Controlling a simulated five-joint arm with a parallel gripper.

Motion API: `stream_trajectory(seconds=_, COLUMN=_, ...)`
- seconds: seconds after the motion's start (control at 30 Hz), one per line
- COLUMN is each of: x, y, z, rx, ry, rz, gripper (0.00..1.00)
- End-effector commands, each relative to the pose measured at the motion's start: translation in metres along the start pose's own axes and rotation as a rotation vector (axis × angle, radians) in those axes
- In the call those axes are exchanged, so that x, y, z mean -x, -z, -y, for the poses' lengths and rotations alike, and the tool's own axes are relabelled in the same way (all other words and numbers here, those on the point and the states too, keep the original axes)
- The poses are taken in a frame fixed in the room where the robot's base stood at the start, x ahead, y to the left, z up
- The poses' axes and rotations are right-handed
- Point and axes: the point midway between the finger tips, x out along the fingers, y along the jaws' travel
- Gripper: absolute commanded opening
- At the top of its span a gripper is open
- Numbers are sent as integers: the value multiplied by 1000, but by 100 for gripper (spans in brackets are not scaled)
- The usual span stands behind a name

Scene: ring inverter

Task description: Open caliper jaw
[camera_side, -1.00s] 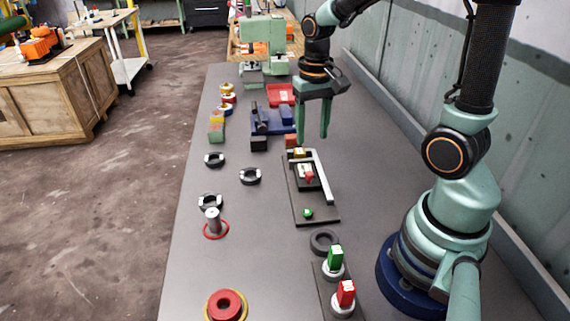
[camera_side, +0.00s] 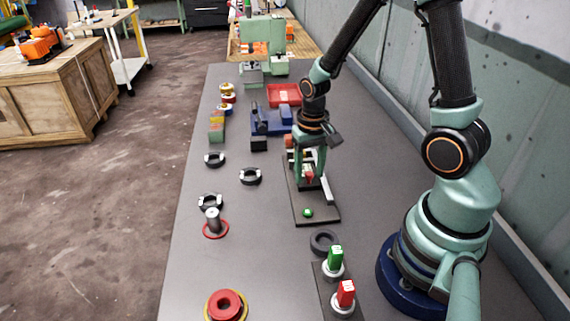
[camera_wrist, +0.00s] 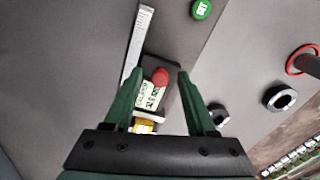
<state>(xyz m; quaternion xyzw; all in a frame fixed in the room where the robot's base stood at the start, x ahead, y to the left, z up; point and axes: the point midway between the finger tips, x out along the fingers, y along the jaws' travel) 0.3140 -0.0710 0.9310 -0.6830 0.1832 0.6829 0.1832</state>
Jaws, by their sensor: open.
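The caliper lies on a dark board (camera_side: 316,217). Its silver beam (camera_side: 327,189) shows beside my gripper, and the beam (camera_wrist: 138,42) runs up the left in the wrist view. The sliding jaw carries a white label (camera_wrist: 151,97) and a red knob (camera_wrist: 160,76). A yellow piece (camera_wrist: 144,126) sits near its lower end, partly hidden by my gripper. My gripper (camera_wrist: 159,73) is open, with one finger on each side of the slider and knob. In the side view my gripper (camera_side: 310,179) points down over the slider; contact cannot be told.
A green button (camera_side: 308,213) sits at the board's near end. A black ring (camera_side: 323,240), a green switch (camera_side: 335,258) and a red switch (camera_side: 346,293) stand nearer. Black-and-white rings (camera_side: 250,176) lie to the left. A blue vise (camera_side: 268,122) stands behind.

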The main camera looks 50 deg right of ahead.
Motion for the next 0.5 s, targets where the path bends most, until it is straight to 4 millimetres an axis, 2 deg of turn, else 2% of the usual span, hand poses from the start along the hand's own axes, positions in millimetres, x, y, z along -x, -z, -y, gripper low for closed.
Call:
stream_trajectory(seconds=0.1, x=0, y=0, z=0, rx=0, ry=0, rz=0, gripper=57)
stream_trajectory(seconds=0.13, x=0, y=0, z=0, rx=0, ry=0, rz=0, gripper=53)
stream_trajectory(seconds=0.27, x=0, y=0, z=0, rx=0, ry=0, rz=0, gripper=3)
stream_trajectory(seconds=0.3, x=0, y=0, z=0, rx=0, ry=0, rz=0, gripper=0)
stream_trajectory(seconds=0.5, x=0, y=0, z=0, rx=0, ry=0, rz=0, gripper=0)
